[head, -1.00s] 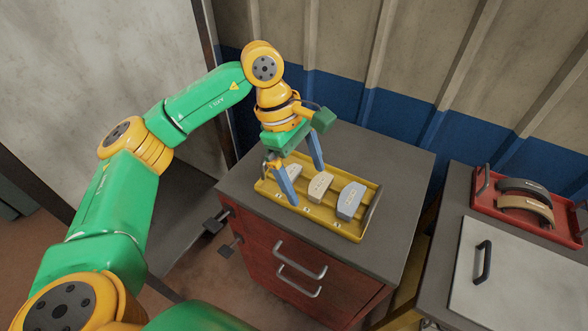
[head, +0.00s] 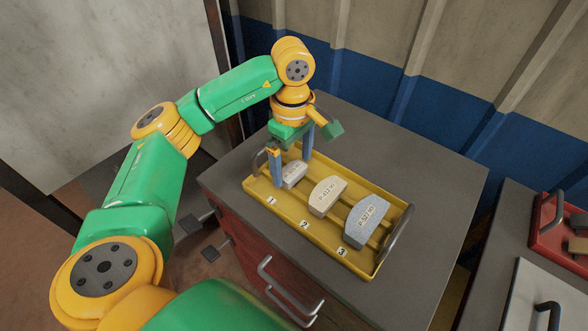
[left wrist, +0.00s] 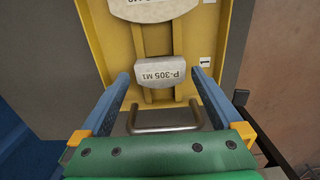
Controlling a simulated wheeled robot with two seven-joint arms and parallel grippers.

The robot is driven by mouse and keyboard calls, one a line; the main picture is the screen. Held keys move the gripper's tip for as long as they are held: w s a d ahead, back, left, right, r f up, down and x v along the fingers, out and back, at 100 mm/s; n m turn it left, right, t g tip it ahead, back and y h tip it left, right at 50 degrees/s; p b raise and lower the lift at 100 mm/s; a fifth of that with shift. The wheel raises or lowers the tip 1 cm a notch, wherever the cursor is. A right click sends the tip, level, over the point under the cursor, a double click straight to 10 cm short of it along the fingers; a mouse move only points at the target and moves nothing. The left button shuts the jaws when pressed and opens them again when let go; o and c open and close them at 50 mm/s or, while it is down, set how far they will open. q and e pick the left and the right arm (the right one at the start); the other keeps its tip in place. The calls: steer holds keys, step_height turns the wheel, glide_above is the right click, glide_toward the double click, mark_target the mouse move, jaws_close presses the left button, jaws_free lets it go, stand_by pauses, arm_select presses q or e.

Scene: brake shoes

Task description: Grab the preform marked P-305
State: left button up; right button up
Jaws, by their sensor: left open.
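The preform marked P-305 (left wrist: 161,73) is a small pale block at slot 1 of the yellow tray (head: 330,251). In the left wrist view its label reads P-305 M1. It also shows in the head view (head: 294,174), partly behind my gripper. My left gripper (head: 292,172) is open above that end of the tray. In the left wrist view its two blue fingers (left wrist: 162,78) lie on either side of the preform, with gaps on both sides. I cannot tell their exact height over it. My right gripper is not in view.
A beige preform marked P-412 (head: 328,196) and a larger grey one (head: 367,221) lie in slots 2 and 3. The tray handle (left wrist: 163,129) stands close to my fingers. A red tray (head: 562,232) stands on the right bench. The grey cabinet top (head: 430,180) is clear around the yellow tray.

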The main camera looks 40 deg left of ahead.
arm_select(q)
steer(key=shift+f, duration=0.5)
steer(key=c, duration=1.4)
